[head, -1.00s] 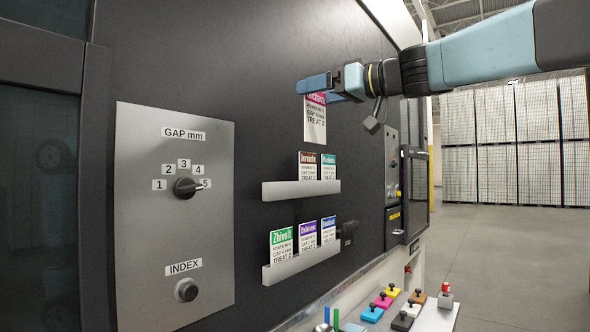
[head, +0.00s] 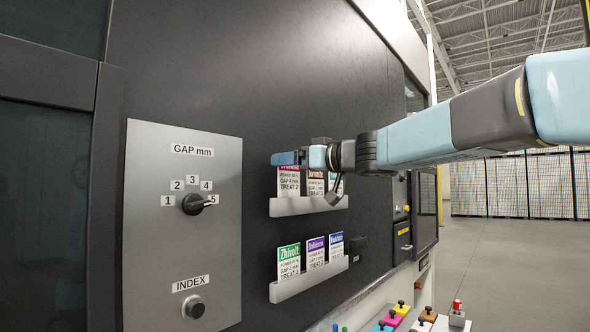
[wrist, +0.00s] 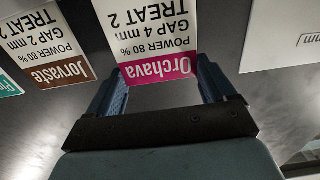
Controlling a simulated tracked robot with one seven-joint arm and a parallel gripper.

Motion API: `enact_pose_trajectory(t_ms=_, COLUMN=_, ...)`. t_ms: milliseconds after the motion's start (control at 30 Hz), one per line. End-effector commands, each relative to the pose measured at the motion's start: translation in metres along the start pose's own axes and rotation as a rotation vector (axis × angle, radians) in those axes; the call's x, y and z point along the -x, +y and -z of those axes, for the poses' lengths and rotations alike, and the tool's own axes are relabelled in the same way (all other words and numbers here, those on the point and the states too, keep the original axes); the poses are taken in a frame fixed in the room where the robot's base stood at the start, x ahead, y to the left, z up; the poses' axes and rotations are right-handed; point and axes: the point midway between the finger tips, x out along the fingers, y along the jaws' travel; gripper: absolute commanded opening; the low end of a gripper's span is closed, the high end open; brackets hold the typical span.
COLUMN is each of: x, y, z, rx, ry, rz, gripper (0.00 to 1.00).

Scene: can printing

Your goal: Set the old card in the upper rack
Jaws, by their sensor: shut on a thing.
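The old card (head: 289,183), with a magenta header reading Orchava, is upright at the left end of the upper rack (head: 305,207). Its lower edge meets the rack's white lip in the head view; I cannot tell whether it rests on the rack. My gripper (head: 288,158) is shut on the card's top edge. In the wrist view the card (wrist: 157,50) shows upside down between the two fingers (wrist: 160,85). A brown-headed Jorvaste card (head: 315,180) stands to its right, and a teal-headed card (head: 336,180) is beyond, partly hidden by my gripper.
The lower rack (head: 310,280) holds green, purple and blue-headed cards. A grey panel (head: 185,250) with GAP and INDEX knobs is to the left. Coloured knobbed blocks (head: 400,312) lie below right. The dark wall above the upper rack is clear.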

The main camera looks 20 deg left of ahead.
Motion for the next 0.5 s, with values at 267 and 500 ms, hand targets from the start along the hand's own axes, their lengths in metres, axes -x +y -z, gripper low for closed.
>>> enact_pose_trajectory(t_ms=267, x=0.001, y=0.0, z=-0.016, rx=0.001, ry=0.002, rz=-0.001, gripper=0.4)
enact_pose_trajectory(t_ms=500, x=0.001, y=0.0, z=-0.017, rx=0.001, ry=0.001, rz=-0.001, gripper=0.4)
